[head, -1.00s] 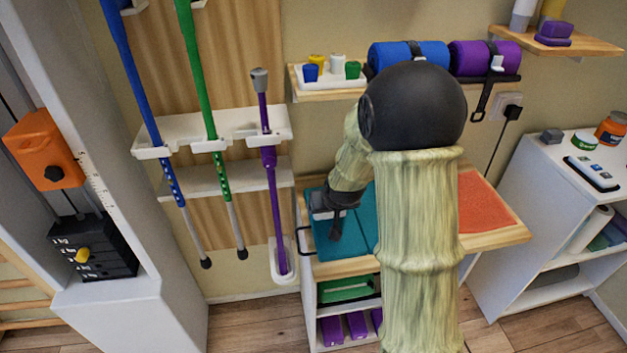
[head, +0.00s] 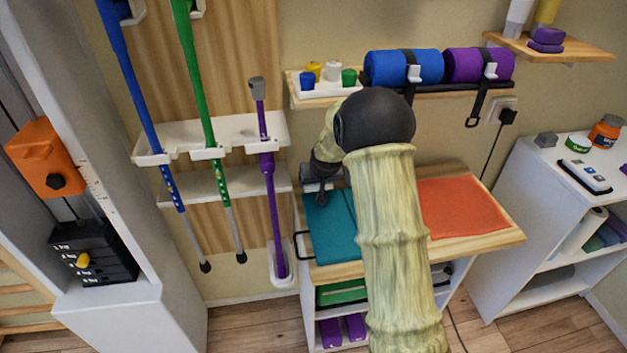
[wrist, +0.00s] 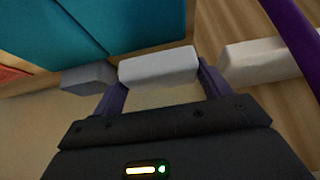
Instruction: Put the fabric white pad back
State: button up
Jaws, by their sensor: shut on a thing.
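The white pad (wrist: 158,65) shows in the wrist view as a small pale block with rounded edges. My gripper (wrist: 160,84) is shut on it, with one finger at each end. In the head view my gripper (head: 320,186) is over the back left corner of the wooden bench, by the teal mat (head: 325,228). The pad is hard to make out there, and my arm covers part of the bench. A grey block (wrist: 88,78) lies left of the fingers in the wrist view; I cannot tell what it belongs to.
A purple cane (head: 270,200) stands in a white rack left of the bench, with blue and green poles beside it. An orange mat (head: 460,208) lies on the bench's right. Above, a shelf holds colored cups and blue (head: 390,67) and purple rolls.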

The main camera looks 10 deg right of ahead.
jog(key=w+f, duration=0.1)
jog(key=w, duration=0.1)
jog(key=w+f, duration=0.1)
jog(key=w, duration=0.1)
jog(key=w+p, duration=0.1)
jog(key=w, duration=0.2)
jog(key=shift+f, duration=0.55)
notch_tip(320, 180, down, 3)
jog(key=shift+r, duration=0.1)
jog(key=shift+w+f+p, duration=0.25)
jog(key=shift+f+p, duration=0.15)
jog(key=shift+f, duration=0.15)
